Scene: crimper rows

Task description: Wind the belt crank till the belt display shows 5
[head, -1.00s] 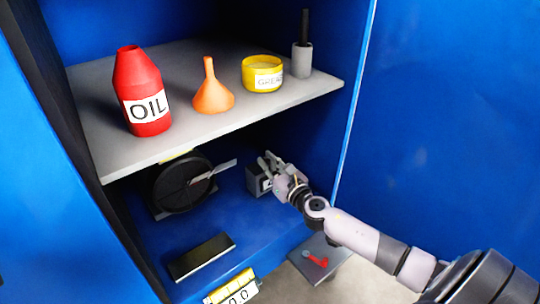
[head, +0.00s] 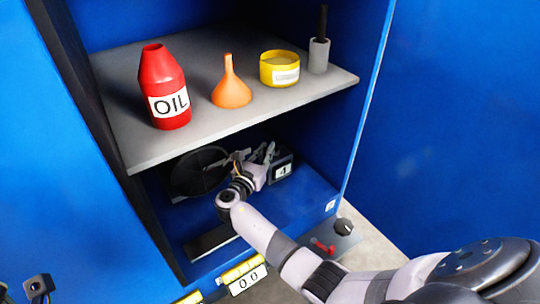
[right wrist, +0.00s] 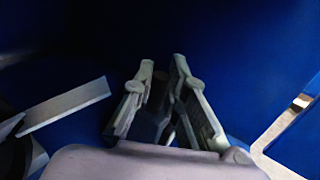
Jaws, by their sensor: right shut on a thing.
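My right gripper (head: 262,158) is low in the blue cabinet, between a black wheel (head: 190,178) with a grey bar and a dark box (head: 282,169) with a white label that seems to read 4. In the right wrist view the two grey fingers (right wrist: 158,88) are shut on a dark upright piece (right wrist: 154,108); which part of the crank it is, I cannot tell. The grey bar (right wrist: 66,104) lies left of the fingers, apart from them. A yellow-edged display (head: 250,280) at the cabinet's front reads 0.0.
The grey shelf (head: 225,112) above bears a red oil bottle (head: 165,90), an orange funnel (head: 231,88), a yellow tub (head: 280,68) and a grey holder (head: 319,56). A red lever (head: 322,247) and a dark knob (head: 343,227) sit at the lower right. A dark block (head: 208,243) lies at the front.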

